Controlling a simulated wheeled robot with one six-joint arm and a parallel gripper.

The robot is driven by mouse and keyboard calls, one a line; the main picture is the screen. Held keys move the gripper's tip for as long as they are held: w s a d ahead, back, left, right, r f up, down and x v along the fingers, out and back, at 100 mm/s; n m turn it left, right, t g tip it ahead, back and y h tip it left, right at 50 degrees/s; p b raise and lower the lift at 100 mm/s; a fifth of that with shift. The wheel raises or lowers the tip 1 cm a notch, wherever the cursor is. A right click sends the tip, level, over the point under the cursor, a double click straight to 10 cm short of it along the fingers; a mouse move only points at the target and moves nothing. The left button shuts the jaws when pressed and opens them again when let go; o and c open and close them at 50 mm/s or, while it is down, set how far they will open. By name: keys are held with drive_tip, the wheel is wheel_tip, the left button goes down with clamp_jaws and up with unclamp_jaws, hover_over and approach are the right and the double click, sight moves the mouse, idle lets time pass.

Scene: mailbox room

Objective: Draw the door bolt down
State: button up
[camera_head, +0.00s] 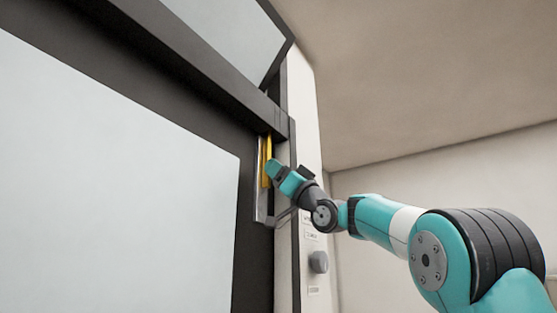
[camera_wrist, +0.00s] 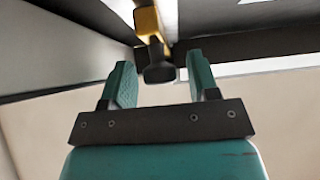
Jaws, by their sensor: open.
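The door bolt (camera_head: 265,160) is a yellow-gold upright bar on a grey metal plate (camera_head: 260,208) at the right edge of the dark-framed door (camera_head: 247,180). In the wrist view the gold bolt (camera_wrist: 146,22) ends in a dark knob (camera_wrist: 160,72). My gripper (camera_head: 272,168) is at the bolt, seen from the side in the head view. In the wrist view my gripper (camera_wrist: 161,78) is open, with one teal finger on each side of the dark knob. I cannot tell whether either finger touches it. The fingers partly hide the bolt in the head view.
A dark crossbar (camera_head: 200,65) runs above the door, with a glass pane (camera_head: 225,30) over it. A round grey knob (camera_head: 318,262) with small labels sits on the white wall strip below my gripper.

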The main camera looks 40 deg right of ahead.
sight(269, 183)
drive_tip(key=shift+w+r, duration=0.2)
clamp_jaws()
wheel_tip(269, 183, down, 5)
drive_tip(key=b, duration=0.5)
drive_tip(key=shift+a+f, duration=0.1)
unclamp_jaws()
